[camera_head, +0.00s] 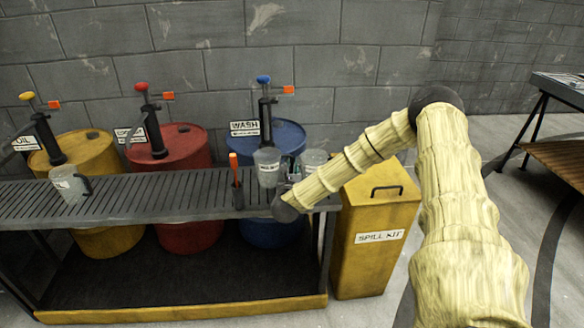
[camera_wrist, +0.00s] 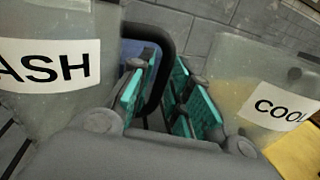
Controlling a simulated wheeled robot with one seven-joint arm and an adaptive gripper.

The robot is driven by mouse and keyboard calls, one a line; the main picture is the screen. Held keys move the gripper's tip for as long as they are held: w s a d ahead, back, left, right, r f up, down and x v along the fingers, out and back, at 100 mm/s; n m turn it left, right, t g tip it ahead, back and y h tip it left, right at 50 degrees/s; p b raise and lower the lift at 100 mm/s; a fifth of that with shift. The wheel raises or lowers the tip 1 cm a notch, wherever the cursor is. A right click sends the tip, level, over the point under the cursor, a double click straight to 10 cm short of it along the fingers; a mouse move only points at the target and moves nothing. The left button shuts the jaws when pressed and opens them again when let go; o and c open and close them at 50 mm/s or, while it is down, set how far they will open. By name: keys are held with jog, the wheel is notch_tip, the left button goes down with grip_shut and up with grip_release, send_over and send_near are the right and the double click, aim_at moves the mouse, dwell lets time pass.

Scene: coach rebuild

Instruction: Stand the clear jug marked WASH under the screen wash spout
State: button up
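The clear jug marked WASH (camera_head: 267,168) stands upright on the slatted bench, in front of the blue drum (camera_head: 287,134). In the wrist view this jug (camera_wrist: 45,75) fills the left side, and its label reads "ASH". Its black handle (camera_wrist: 166,42) runs down between the teal finger pads. My gripper (camera_head: 284,186) is beside the jug on its right; in the wrist view my gripper (camera_wrist: 165,95) is open around the handle, with a gap at the right pad. The wash pump (camera_head: 265,106) with a blue knob and WASH sign rises behind the jug. Its spout outlet cannot be made out.
A second clear jug (camera_head: 313,160), labelled "COOL" in the wrist view (camera_wrist: 262,85), stands close on my gripper's right. A red-handled tool (camera_head: 235,170) is left of the WASH jug. Another jug (camera_head: 70,185) stands far left. A yellow spill kit bin (camera_head: 372,235) adjoins the bench's right end.

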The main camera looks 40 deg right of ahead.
jog(key=shift+r, duration=0.15)
jog(key=b+v, duration=0.1)
jog(key=v, duration=1.1)
dwell(1.0)
